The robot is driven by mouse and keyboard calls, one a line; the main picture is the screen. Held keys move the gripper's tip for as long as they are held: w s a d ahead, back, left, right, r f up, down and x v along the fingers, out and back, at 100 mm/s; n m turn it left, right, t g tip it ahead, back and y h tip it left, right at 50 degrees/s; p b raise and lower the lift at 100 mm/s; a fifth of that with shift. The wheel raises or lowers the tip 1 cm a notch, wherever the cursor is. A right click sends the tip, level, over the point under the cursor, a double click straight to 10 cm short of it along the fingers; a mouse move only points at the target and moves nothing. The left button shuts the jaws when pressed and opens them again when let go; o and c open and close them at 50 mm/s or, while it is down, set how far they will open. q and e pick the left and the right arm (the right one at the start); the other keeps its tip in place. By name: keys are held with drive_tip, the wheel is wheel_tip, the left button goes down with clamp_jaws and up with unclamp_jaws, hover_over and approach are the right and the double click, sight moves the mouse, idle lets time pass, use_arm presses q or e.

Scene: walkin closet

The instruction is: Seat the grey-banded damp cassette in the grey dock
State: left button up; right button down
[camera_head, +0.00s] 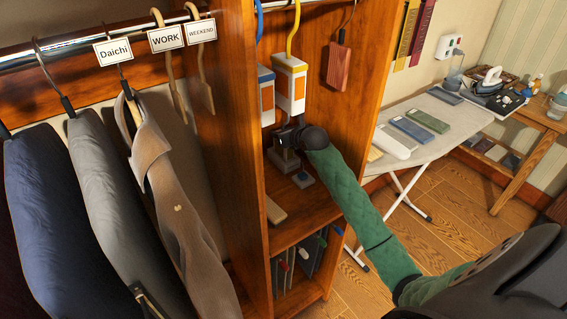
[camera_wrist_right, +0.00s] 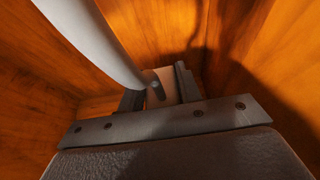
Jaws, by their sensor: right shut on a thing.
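My right gripper (camera_head: 285,139) is inside the wooden wardrobe, just below a hanging white cassette with an orange panel and yellow top (camera_head: 291,84). In the right wrist view its fingers (camera_wrist_right: 160,92) are shut on a pale tan piece (camera_wrist_right: 168,90), with a light grey curved strip (camera_wrist_right: 95,40) beside it. I cannot tell whether this is the grey-banded cassette; no grey band shows clearly. A grey bracket-like thing (camera_head: 283,161) sits under the gripper and a small grey block (camera_head: 302,179) lies beside it; which is the dock is unclear. My left gripper is not in view.
A similar blue-topped cassette (camera_head: 266,95) hangs on the left, and a red-brown wooden block (camera_head: 339,66) on the right. A tan block (camera_head: 275,210) lies on the shelf. Wardrobe walls close in on the gripper. Clothes hang left; an ironing board (camera_head: 440,108) stands right.

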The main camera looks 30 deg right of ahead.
drive_tip(key=c, duration=0.9)
unclamp_jaws()
